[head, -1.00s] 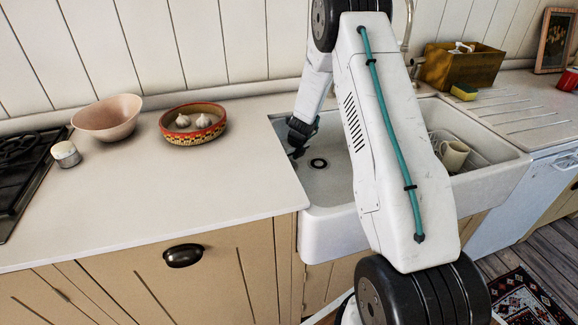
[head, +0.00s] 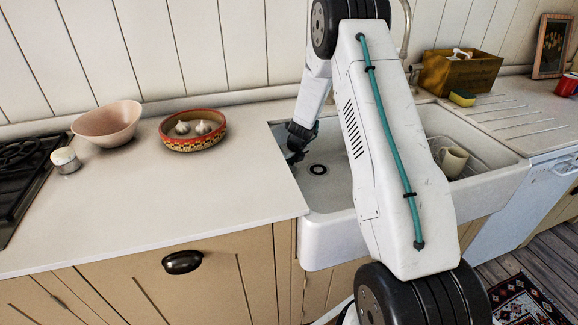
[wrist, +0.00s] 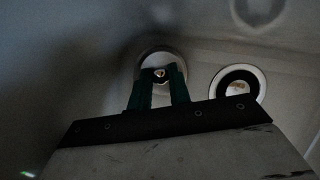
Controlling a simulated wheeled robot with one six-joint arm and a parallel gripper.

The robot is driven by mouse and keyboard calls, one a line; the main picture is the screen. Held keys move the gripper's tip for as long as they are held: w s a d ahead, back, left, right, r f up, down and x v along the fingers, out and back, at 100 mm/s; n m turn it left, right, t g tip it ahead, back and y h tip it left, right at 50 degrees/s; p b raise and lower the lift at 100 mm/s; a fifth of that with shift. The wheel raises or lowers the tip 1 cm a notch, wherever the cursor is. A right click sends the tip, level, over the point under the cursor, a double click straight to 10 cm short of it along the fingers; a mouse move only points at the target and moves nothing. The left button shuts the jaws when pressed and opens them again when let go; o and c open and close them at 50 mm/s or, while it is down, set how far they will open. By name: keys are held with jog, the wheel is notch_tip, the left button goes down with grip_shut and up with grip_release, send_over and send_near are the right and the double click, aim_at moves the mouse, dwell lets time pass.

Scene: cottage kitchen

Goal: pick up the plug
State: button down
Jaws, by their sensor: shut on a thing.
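The plug (wrist: 153,56) shows in the wrist view as a round, pale-rimmed disc with a small knob between my fingertips. My gripper (wrist: 161,75) is shut on it, with its two green fingers close together on either side of the knob. In the head view my gripper (head: 294,157) reaches down into the left part of the white sink (head: 328,238). The plug cannot be made out there. Whether it touches the sink floor is unclear.
The open drain (wrist: 238,85) lies just right of the plug; in the head view it is a dark ring (head: 318,169). A cream mug (head: 453,161) stands at the sink's right. The worktop (head: 150,205) lies left of the sink, with a patterned bowl (head: 193,143) on it.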

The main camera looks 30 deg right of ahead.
notch_tip(320, 180, up, 27)
dwell(0.5)
